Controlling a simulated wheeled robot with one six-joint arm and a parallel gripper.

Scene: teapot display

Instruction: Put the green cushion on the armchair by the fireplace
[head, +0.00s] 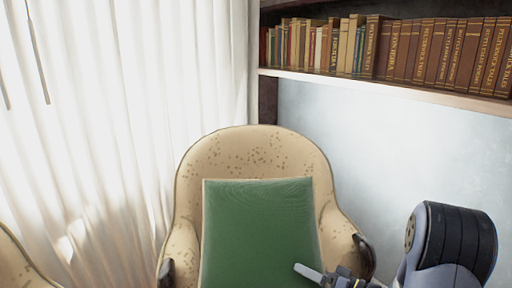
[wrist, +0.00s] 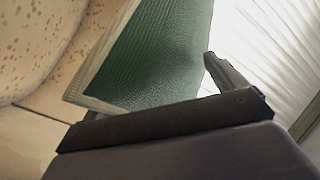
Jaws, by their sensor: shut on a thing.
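The green cushion (head: 258,230) is a square pad held up in front of the armchair in the head view. It hides the middle of the backrest and the seat. My gripper (head: 312,273) is shut on its lower right part. The beige, brown-speckled armchair (head: 250,148) stands behind it, with dark arm ends. In the wrist view the cushion (wrist: 155,55) shows its green face and pale edge, with one finger of my gripper (wrist: 226,76) against it. The armchair (wrist: 38,40) is at the left there. I cannot tell whether the cushion touches it. No fireplace shows.
White curtains (head: 120,110) hang at the left. A shelf (head: 400,88) with a row of books (head: 400,46) runs along the wall at upper right. Part of another beige chair (head: 18,265) shows at lower left. The pale wall right of the armchair is bare.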

